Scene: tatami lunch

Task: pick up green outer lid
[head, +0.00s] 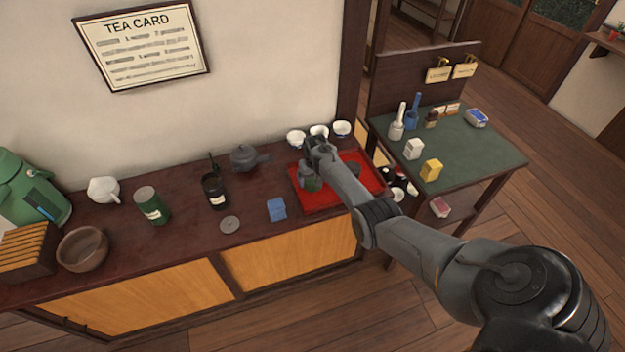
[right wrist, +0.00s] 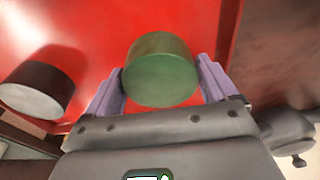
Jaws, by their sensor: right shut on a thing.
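The green outer lid (right wrist: 160,72) is a short green cylinder, seen in the right wrist view between the two pale purple fingers of my right gripper (right wrist: 160,88). The fingers touch it on both sides, and the gripper is shut on it. In the head view the right gripper (head: 312,168) is over the left part of the red tray (head: 318,203), with the green lid (head: 312,184) just below it. Whether the lid touches the tray cannot be told. A green canister (head: 152,206) with a white label stands on the counter at left. My left gripper is not in view.
A dark round lid (right wrist: 38,90) is on the tray beside the green one. White cups (head: 341,129) stand behind the tray, a teapot (head: 246,157) to its left. A black canister (head: 215,191), grey disc (head: 230,224) and blue packet (head: 277,209) are on the counter.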

